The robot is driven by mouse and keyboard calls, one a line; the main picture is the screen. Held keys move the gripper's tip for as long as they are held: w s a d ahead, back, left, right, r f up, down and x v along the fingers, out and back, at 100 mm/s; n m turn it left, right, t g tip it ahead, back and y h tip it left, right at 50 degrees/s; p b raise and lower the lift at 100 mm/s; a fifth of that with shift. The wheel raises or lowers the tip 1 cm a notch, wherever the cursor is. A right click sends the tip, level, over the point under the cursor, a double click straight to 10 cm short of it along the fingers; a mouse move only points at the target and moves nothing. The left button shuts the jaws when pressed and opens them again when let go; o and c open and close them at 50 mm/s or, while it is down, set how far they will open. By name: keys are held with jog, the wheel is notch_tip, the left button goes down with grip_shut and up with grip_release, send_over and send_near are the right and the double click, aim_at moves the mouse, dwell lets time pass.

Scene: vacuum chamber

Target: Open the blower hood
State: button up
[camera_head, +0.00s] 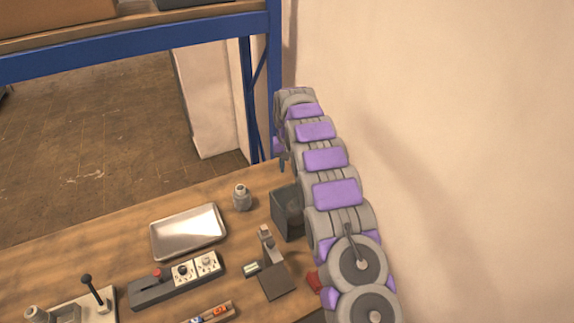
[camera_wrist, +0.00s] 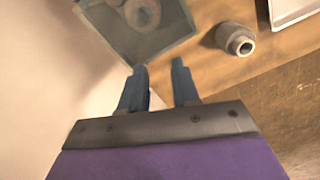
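A dark grey, box-like chamber (camera_head: 287,215) stands near the right end of the wooden table, partly hidden behind my arm. In the wrist view it is a greenish, see-through box (camera_wrist: 165,45) with a pale ring-shaped part inside. I take its cover to be the blower hood; I cannot tell whether it is shut. My gripper (camera_wrist: 160,66) has its two blue-grey fingers apart with nothing between them. The fingertips point at the near edge of the box; contact is unclear. In the head view my gripper (camera_head: 283,162) shows small beyond the box, partly hidden by my arm.
A grey cylindrical fitting (camera_head: 241,197) stands left of the box. A metal tray (camera_head: 188,232), a control panel with knobs (camera_head: 178,279) and a small stand on a dark plate (camera_head: 276,281) are on the table (camera_head: 60,262). A wall (camera_head: 480,130) rises at right.

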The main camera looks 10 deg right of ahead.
jog(key=shift+o, duration=1.4)
jog(key=shift+w+d+f, duration=0.3)
jog(key=shift+d+f, duration=0.05)
jog(key=shift+d, duration=0.25)
jog(key=shift+o, duration=0.9)
jog(key=shift+s+d+r, duration=0.2)
jog(key=shift+d, duration=0.1)
notch_tip(320, 180, up, 17)
jog(key=p, duration=0.7)
jog(key=shift+d+r+p, duration=0.15)
jog(key=shift+p, duration=0.15)
jog(key=shift+a, duration=0.2)
